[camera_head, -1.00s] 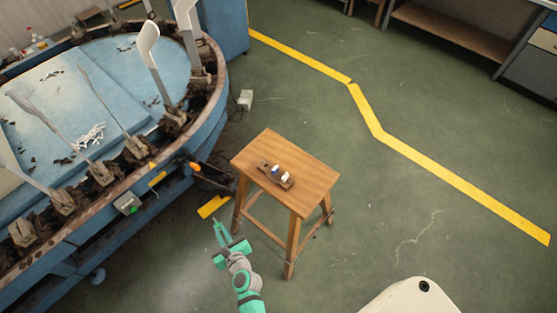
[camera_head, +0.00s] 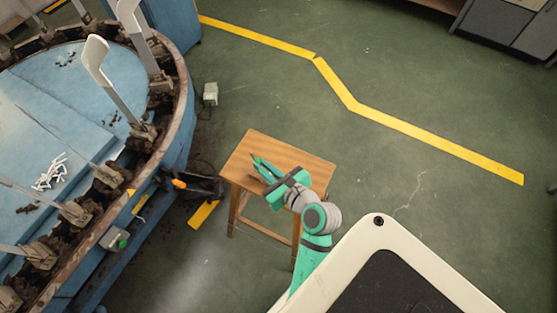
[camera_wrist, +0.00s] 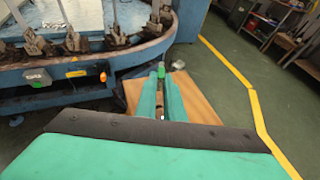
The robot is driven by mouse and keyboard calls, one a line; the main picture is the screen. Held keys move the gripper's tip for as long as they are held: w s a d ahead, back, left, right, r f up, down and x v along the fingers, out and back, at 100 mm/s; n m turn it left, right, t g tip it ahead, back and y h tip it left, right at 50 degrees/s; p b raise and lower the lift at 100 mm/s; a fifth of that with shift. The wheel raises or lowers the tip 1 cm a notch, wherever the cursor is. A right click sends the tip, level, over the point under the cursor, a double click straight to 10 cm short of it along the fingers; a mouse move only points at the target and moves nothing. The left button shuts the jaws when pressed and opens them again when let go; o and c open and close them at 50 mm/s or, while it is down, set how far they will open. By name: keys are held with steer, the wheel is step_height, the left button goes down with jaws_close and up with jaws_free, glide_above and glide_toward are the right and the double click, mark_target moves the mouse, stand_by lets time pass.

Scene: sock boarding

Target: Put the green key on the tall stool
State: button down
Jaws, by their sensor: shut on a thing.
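The tall stool (camera_head: 305,160) is wooden with a square top and stands upright on the green floor. Its top also shows in the wrist view (camera_wrist: 203,100), behind and right of the fingers. My gripper (camera_head: 262,168) is over the stool top in the head view, pointing to its far left part. In the wrist view my gripper (camera_wrist: 162,80) is shut on a small green piece at its fingertips, which looks like the green key (camera_wrist: 161,70). Most of the key is hidden by the fingers. I cannot tell whether it touches the stool.
A round blue machine (camera_head: 165,170) with a rusty rim and upright metal forms stands left of the stool. A small white box (camera_head: 210,94) sits on the floor behind. Yellow floor lines (camera_head: 420,140) run right. Open floor lies right of the stool.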

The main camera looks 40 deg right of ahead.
steer(key=d+f, duration=0.3)
steer(key=d, duration=0.5)
glide_above(289, 163)
steer(key=a, duration=0.1)
step_height(289, 163, down, 5)
steer(key=shift+w+d+f, duration=0.1)
steer(key=shift+d+f, duration=0.4)
steer(key=shift+f, duration=1.75)
steer(key=shift+f, duration=0.15)
steer(key=c, duration=1.9)
jaws_free()
steer(key=shift+o, duration=0.2)
